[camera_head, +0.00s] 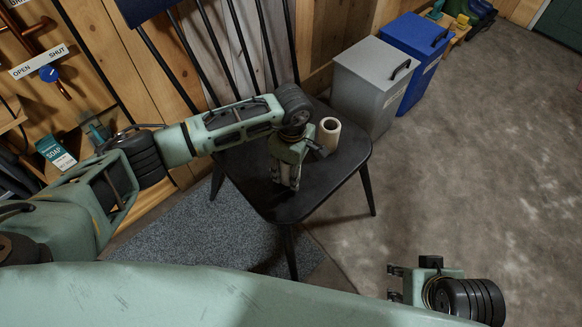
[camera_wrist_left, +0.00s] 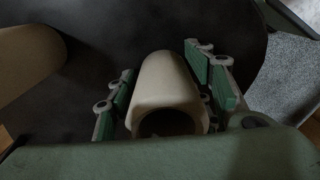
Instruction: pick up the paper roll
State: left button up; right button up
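A cream paper roll (camera_head: 329,132) stands on the black chair seat (camera_head: 345,155) in the head view. In the left wrist view a cream roll (camera_wrist_left: 166,82) with a dark hollow end lies between the two green fingers of my left gripper (camera_wrist_left: 160,64). The fingers are apart, with small gaps beside the roll. A second cream cylinder (camera_wrist_left: 25,60) is cut off at the left edge there. In the head view my left gripper (camera_head: 287,180) points down over the seat and hides what is under it. My right gripper (camera_head: 392,282) is open and empty, low over the floor.
The chair's slatted back rises behind the seat. A grey bin (camera_head: 368,85) and a blue bin (camera_head: 418,55) stand behind it to the right. A grey mat (camera_head: 205,235) lies under the chair's left side. The floor at the right is clear.

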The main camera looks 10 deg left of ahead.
pick_arm(q)
jog(key=c, duration=0.7)
